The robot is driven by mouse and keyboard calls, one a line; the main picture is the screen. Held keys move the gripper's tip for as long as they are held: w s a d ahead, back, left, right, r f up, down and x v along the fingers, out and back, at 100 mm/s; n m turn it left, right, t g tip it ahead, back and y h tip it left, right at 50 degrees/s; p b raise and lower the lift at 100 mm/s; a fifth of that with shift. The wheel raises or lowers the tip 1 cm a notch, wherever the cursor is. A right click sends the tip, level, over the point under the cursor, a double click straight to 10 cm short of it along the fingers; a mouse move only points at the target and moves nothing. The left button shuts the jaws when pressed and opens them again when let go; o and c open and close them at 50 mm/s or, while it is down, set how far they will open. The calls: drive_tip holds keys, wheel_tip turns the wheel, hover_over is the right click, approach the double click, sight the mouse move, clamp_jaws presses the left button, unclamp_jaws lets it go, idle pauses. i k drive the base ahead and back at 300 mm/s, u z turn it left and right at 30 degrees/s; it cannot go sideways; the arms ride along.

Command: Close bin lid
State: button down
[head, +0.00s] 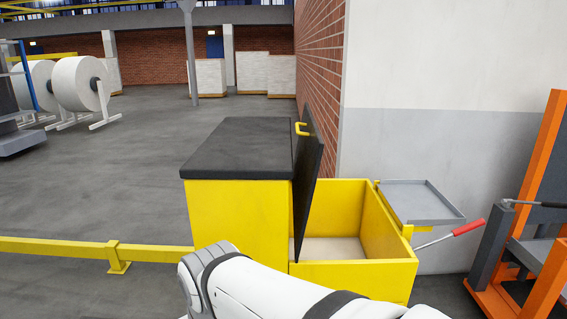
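A yellow bin (240,218) stands in the middle of the head view, with two compartments. A flat black lid (240,150) covers the left compartment. The right compartment (352,273) is open, and its pale floor shows. Its black lid (309,180) stands nearly upright, leaning slightly, along the divider between the compartments. A yellow handle (300,128) sits near the top of this raised lid. My white arm crosses the bottom of the view in front of the bin and hides part of its front. My gripper is not in view.
A grey tray (424,201) is fixed at the bin's right side, beside a red-handled lever (467,227). An orange and grey frame (536,230) stands at the far right. A low yellow rail (60,246) runs left of the bin. A brick and white wall stands close behind.

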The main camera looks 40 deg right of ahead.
sight(311, 145)
drive_tip(key=z, duration=1.3)
drive_tip(key=i, duration=0.95)
